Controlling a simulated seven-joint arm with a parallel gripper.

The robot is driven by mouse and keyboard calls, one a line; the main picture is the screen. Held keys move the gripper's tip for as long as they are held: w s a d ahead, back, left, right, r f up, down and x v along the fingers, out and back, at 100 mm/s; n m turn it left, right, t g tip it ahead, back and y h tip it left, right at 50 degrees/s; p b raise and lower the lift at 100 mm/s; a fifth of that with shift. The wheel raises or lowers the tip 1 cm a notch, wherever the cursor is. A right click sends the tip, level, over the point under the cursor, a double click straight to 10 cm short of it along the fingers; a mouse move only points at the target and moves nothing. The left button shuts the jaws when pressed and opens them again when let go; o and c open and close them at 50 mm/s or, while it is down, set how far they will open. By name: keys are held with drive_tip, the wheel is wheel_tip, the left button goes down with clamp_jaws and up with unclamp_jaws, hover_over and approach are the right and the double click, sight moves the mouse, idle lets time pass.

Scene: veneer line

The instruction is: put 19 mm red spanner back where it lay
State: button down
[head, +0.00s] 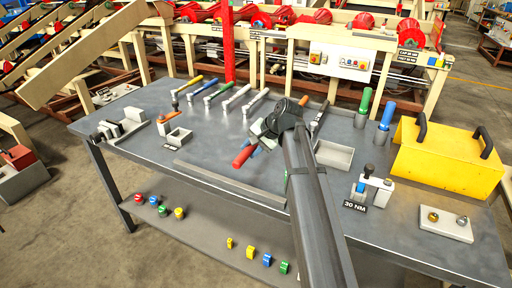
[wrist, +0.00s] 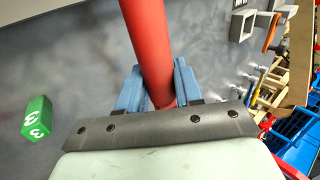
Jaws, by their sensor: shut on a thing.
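The red spanner (head: 243,157) shows as a red handle at the middle of the bench in the head view. In the wrist view its red shaft (wrist: 147,40) runs up from between the blue fingers. My gripper (wrist: 158,88) is shut on this handle; in the head view my gripper (head: 265,142) is over the bench, partly hidden by my dark arm. The spanner's head and any size mark cannot be made out. A row of tools with yellow (head: 195,82), blue (head: 218,87) and green (head: 235,94) handles lies behind, to the left.
A grey tray (head: 333,156) and a dark tool (head: 319,117) are right of my gripper. A yellow box (head: 446,160) stands at the right, behind a 30 NM block (head: 371,190). A grey strip (head: 228,184) lies at the front. Small grey holders (head: 178,138) stand left.

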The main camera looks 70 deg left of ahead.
idle(0.3)
drive_tip(key=shift+f, duration=3.45)
drive_tip(key=c, duration=0.7)
unclamp_jaws()
drive_tip(key=shift+o, duration=0.2)
drive_tip(key=shift+d, duration=0.1)
drive_tip(key=shift+r, duration=4)
